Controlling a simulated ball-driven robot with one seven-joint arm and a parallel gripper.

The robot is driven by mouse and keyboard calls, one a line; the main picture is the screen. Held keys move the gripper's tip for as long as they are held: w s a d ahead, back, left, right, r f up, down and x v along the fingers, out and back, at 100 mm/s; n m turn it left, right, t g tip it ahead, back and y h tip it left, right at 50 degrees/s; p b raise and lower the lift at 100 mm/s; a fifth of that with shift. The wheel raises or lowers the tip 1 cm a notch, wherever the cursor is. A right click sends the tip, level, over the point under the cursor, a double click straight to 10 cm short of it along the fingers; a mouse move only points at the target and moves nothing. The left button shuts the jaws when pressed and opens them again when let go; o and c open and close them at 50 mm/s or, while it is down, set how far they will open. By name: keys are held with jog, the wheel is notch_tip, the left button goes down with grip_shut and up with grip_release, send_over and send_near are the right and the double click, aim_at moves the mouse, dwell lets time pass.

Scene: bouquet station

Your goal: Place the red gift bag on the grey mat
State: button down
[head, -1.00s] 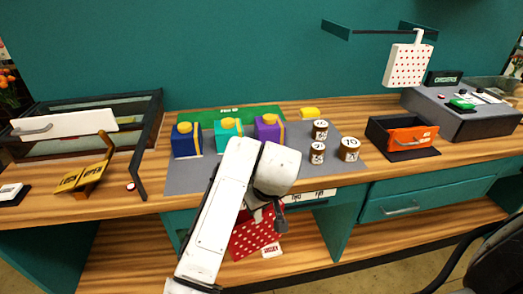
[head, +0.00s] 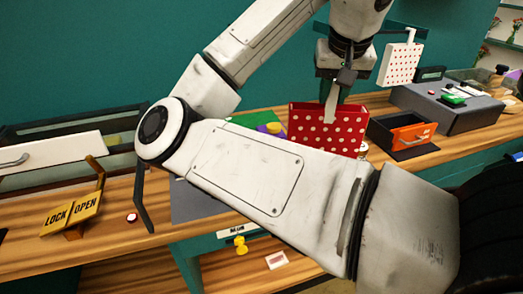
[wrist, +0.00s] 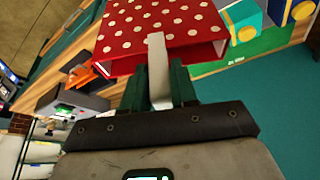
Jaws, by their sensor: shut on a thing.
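The red gift bag (head: 312,130) with white dots hangs upright below my gripper (head: 331,92), over the work counter. In the wrist view the bag (wrist: 135,30) fills the top middle. My gripper (wrist: 159,75) is shut on the bag's pale upright strap. The grey mat (head: 190,203) shows only at its left part in the head view. My arm hides most of the mat, so I cannot tell whether the bag is over it or how high it is.
Blue and teal boxes with yellow tops (wrist: 238,22) stand beside the bag in the wrist view. An orange-fronted drawer box (head: 408,137) is right of the bag. A white dotted bag (head: 400,63) hangs behind. A lock/open sign (head: 72,213) stands at left.

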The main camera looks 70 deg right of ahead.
jog(key=w+f+p, duration=0.1)
jog(key=w+f, duration=1.1)
jog(key=w, duration=0.1)
jog(key=shift+w+f+p, duration=0.25)
jog(key=shift+f+p, duration=0.1)
jog(key=shift+f, duration=0.15)
jog(key=c, duration=0.9)
grip_release()
jog(key=b+v, duration=0.1)
jog(key=v, duration=1.1)
